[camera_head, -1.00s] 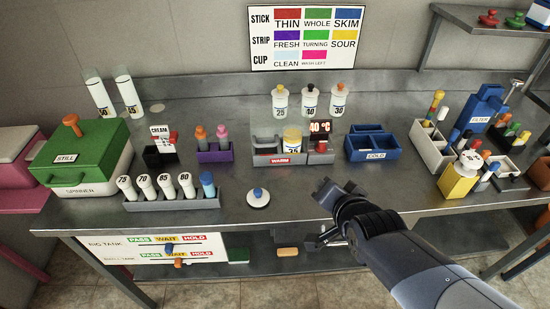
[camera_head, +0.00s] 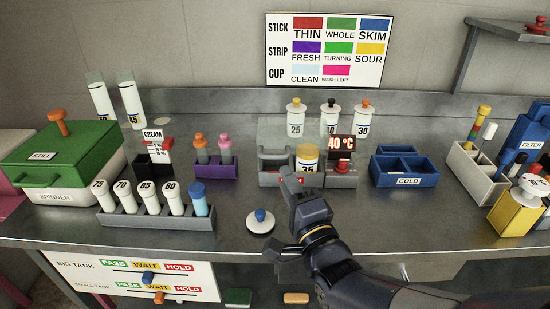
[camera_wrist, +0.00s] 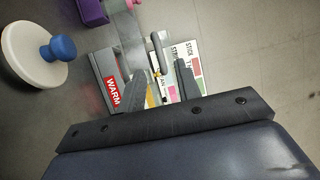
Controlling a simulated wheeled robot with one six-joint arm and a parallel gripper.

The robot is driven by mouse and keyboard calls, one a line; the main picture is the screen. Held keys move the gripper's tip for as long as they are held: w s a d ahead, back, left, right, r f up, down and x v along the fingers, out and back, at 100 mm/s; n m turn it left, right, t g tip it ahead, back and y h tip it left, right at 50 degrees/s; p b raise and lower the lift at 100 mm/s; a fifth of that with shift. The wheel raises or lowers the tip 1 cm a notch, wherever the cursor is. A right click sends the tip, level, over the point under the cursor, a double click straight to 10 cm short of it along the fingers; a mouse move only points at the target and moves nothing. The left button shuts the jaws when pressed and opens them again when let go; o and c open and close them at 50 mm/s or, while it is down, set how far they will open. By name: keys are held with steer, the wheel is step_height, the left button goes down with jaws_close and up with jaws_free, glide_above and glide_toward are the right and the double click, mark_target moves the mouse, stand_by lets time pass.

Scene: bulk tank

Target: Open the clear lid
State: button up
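The grey warming box (camera_head: 270,178) with the red WARM label stands at the middle of the bench. A see-through panel (camera_head: 274,129), which looks like the clear lid, shows at its back; its exact tilt is hard to tell. A yellow-capped jar marked 35 (camera_head: 307,158) stands in the box. My gripper (camera_head: 292,180) is just in front of the box and hides part of its front. In the wrist view, my gripper's (camera_wrist: 160,68) two fingers are apart, with the WARM label (camera_wrist: 112,93) beside the left one. I see nothing held.
A white disc with a blue knob (camera_head: 260,221) lies left of my gripper. The red 40 °C display (camera_head: 340,143) stands right of the warming box. The blue COLD box (camera_head: 405,178) is farther right. Several capped bottles (camera_head: 296,118) stand behind.

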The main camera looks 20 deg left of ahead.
mark_target(273, 157)
steer(key=x, duration=0.8)
steer(key=shift+w+a+p, duration=0.1)
steer(key=shift+a+p, duration=0.05)
steer(key=shift+p, duration=0.25)
steer(key=shift+c, duration=0.4)
jaws_close()
